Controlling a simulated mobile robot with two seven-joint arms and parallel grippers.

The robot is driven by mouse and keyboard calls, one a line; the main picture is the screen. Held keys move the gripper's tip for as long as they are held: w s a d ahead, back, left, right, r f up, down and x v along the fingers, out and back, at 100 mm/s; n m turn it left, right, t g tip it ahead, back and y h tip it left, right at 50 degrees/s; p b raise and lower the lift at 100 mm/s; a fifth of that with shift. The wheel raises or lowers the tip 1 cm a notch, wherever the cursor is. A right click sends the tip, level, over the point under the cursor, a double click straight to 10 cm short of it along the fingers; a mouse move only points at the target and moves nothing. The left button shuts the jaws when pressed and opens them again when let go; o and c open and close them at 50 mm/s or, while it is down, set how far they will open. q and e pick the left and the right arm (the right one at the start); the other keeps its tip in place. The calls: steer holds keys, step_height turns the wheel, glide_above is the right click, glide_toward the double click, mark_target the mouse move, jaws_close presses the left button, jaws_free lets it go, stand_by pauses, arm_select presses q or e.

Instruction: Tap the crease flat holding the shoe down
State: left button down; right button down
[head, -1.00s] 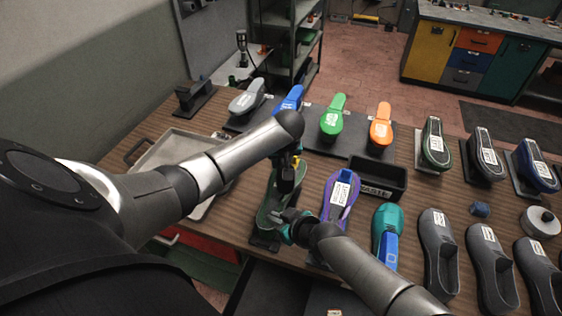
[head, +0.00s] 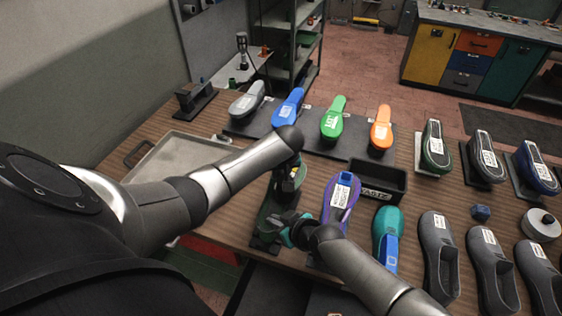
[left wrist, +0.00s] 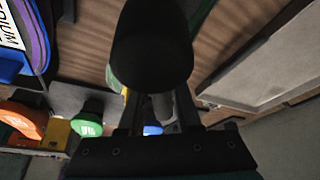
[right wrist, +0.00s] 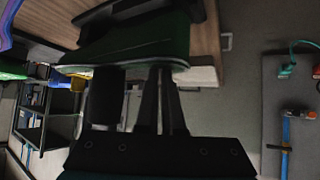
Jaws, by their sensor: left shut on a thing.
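A dark green shoe (head: 266,213) lies sole-up on a dark stand (head: 263,242) at the table's near edge, partly hidden by my arms. It also shows in the right wrist view (right wrist: 140,52). My left gripper (head: 291,176) is over the shoe's far end, shut on a dark tool with a rounded cylindrical head (left wrist: 152,48). Whether the tool touches the shoe is hidden. My right gripper (head: 287,226) is at the shoe's near right side. In the right wrist view its fingers (right wrist: 128,85) stand apart, tips at the shoe's edge.
A purple shoe (head: 341,205) and a teal shoe (head: 386,228) stand close on the right. A black bin (head: 378,184) sits behind them. A grey tray (head: 175,160) lies left, under my left arm. Several shoes line the back and right.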

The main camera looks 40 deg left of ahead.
arm_select(q)
steer(key=shift+r, duration=2.5)
steer(key=shift+w, duration=0.1)
steer(key=shift+r, duration=2.5)
